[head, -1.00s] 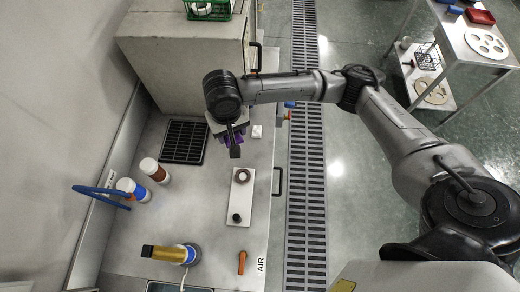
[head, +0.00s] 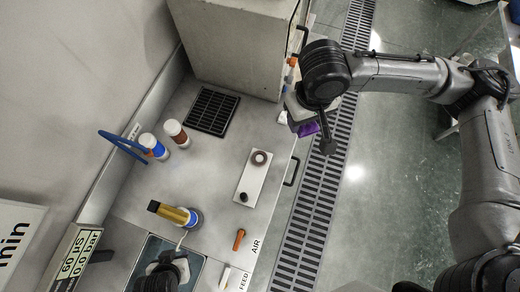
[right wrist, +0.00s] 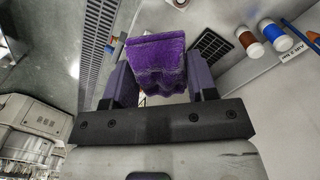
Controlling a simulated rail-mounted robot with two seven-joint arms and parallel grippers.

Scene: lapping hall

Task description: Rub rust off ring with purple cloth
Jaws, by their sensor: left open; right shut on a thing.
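The ring (head: 259,158) is small and brownish with a pale centre. It lies at the upper end of a white plate (head: 254,181) on the bench. The purple cloth (head: 308,129) hangs at my right gripper (head: 303,118), past the bench's right edge and apart from the ring. In the right wrist view the cloth (right wrist: 156,62) is bunched between the two fingers of my right gripper (right wrist: 160,88). My left gripper (head: 165,272) shows in part at the bottom of the head view, open, far from the ring; its fingertips are hard to make out.
A black knob (head: 244,197) stands on the plate's lower end. A large grey block (head: 232,45) fills the upper bench.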

